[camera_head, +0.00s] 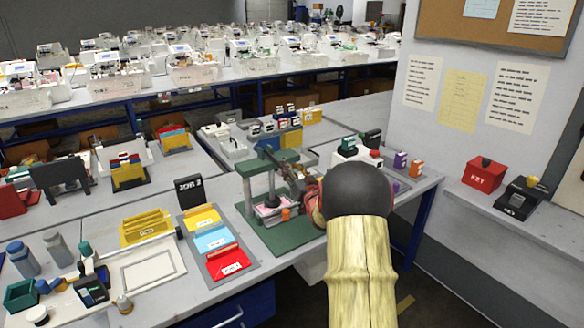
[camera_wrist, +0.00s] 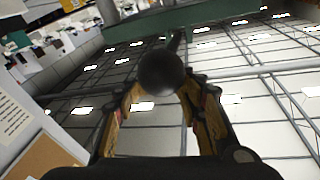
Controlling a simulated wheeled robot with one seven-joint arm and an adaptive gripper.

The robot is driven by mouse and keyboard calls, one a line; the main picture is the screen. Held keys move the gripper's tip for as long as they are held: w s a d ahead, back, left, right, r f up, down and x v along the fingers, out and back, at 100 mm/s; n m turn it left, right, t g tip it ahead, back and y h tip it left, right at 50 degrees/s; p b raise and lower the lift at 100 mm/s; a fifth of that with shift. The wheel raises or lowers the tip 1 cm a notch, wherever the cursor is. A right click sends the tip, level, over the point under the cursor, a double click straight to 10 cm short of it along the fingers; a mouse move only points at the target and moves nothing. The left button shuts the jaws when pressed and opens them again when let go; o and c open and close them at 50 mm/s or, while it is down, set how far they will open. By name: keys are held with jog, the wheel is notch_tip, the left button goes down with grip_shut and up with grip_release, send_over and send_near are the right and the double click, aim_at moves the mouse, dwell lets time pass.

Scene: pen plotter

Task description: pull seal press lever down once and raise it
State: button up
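The seal press stands on a green base (camera_head: 283,232) on the grey table in the camera_head view. Its lever arm (camera_head: 288,172) reaches right toward my gripper, where my own wrist hides its end. In the camera_wrist view, a round dark knob (camera_wrist: 162,70) sits on a dark rod that runs up to a green beam (camera_wrist: 150,24) of the press. My gripper (camera_wrist: 162,88) is open, with one finger on each side of the knob near the fingertips. I cannot tell whether either finger touches it.
Red, blue and yellow trays (camera_head: 212,240) lie left of the press. Small boxes (camera_head: 400,160) stand to its right. A wall shelf (camera_head: 510,212) at right holds a red key box (camera_head: 484,175) and a black one. Behind stand benches of white bins.

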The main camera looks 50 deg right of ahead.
jog(key=shift+o, duration=1.1)
jog(key=shift+w+a+f, duration=0.1)
jog(key=shift+a+f, duration=0.2)
jog(key=shift+f, duration=0.15)
jog(key=shift+s+a+f, duration=0.1)
jog(key=shift+s+a, duration=0.05)
jog(key=shift+s, duration=0.15)
jog(key=r+v, duration=0.1)
jog(key=v, duration=1)
jog(key=shift+s, duration=0.2)
jog(key=shift+o, duration=0.3)
